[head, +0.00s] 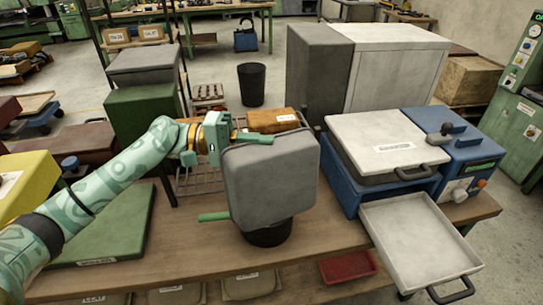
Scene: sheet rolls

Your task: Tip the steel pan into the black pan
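The steel pan (270,185) is a grey, deep, rounded-square vessel, steeply tilted at the middle of the table. My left gripper (258,138) is at its upper edge, one finger lying over the outside, and looks shut on the rim; the other finger is hidden. The black pan (268,236) stands on the table below the steel pan, which covers most of it, so its inside is hidden. A light green bar (213,217) sticks out left from behind the steel pan; I cannot tell which thing it belongs to.
A blue machine (448,155) with a pale lid (390,142) stands on the right, its shallow tray (415,240) pulled out. A green mat (115,228) lies at left. A brown box (270,121) sits behind the pan. Bare wood (325,235) shows right of the pans.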

